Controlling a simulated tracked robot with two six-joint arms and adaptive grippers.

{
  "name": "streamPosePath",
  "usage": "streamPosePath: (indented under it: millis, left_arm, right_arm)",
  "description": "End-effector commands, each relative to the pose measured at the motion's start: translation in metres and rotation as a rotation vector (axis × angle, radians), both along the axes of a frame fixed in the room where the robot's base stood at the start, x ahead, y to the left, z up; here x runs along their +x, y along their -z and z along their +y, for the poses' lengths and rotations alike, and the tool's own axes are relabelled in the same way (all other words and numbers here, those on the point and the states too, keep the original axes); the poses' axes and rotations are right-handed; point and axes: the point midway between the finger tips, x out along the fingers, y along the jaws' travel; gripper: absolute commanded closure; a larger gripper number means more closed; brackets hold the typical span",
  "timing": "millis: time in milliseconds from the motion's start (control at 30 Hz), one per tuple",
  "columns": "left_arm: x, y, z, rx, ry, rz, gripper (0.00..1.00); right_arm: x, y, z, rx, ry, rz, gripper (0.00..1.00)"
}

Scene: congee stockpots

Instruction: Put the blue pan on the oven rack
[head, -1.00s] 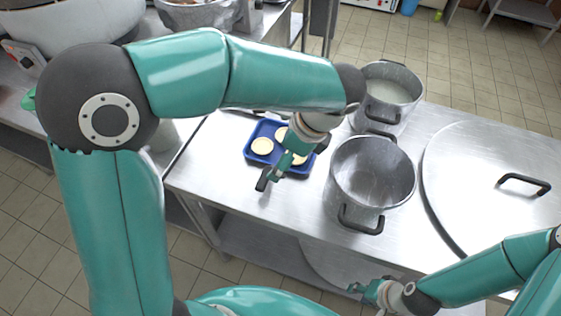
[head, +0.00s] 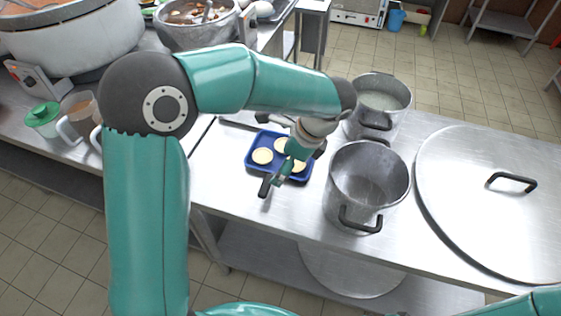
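The blue pan (head: 270,173) lies on the steel table with a few pale round pieces in it. My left gripper (head: 272,184) reaches down across its right part, with a dark fingertip at its near edge. The gripper hides part of the pan, and I cannot tell whether its fingers touch or grip the rim. My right gripper is out of view; only a bit of the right arm shows at the lower right corner. I cannot make out an oven rack in this view.
Two steel pots stand right of the pan, a near empty one (head: 368,180) and a far one with pale liquid (head: 381,98). A large lid (head: 480,215) covers the table's right. A green-lidded container (head: 43,119) and pitchers stand at left. Tiled floor lies beyond.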

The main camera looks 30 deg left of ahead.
Motion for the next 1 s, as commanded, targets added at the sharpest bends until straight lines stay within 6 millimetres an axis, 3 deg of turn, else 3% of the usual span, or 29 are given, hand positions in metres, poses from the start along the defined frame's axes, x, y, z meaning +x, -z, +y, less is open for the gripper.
streamPosePath:
  millis: [200, 467, 733, 1000]
  left_arm:
    - [-0.004, 0.034, 0.014, 0.001, 0.000, 0.004, 0.00]
    - [-0.007, 0.047, 0.022, 0.001, -0.003, 0.001, 0.00]
    - [-0.013, 0.081, 0.038, 0.000, -0.003, 0.003, 0.00]
    - [-0.014, 0.088, 0.040, -0.001, -0.004, 0.000, 0.00]
  right_arm:
    - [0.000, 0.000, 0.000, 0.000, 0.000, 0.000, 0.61]
    - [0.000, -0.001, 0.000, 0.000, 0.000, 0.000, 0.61]
    - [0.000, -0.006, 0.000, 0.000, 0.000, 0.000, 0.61]
    - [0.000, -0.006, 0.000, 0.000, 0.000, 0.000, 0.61]
